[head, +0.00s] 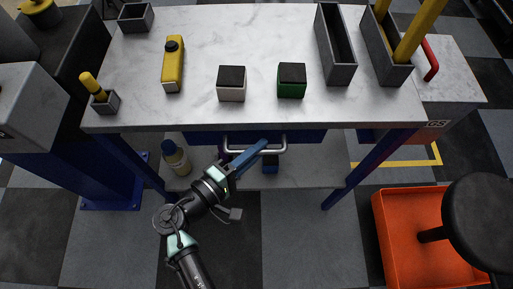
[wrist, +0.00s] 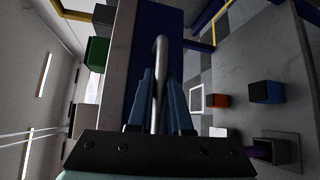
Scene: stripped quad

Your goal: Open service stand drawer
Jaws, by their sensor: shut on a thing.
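The service stand (head: 205,60) has a pale marble-like top and blue legs. Its blue drawer front (head: 205,138) shows just under the top's near edge, with no open gap visible. A silver bar handle (head: 226,145) projects from the drawer front. My gripper (head: 266,144) reaches up from below and is shut on the handle, right of its middle. In the wrist view, the handle (wrist: 160,55) runs between the two blue fingers of my gripper (wrist: 160,80). The fingers partly hide the bar.
On the top stand a yellow bottle (head: 173,65), a white block (head: 231,90), a green block (head: 292,86) and grey trays (head: 336,45). A lower shelf (head: 315,172) holds another bottle (head: 176,160). An orange bin (head: 400,250) and black stool (head: 480,220) stand at right.

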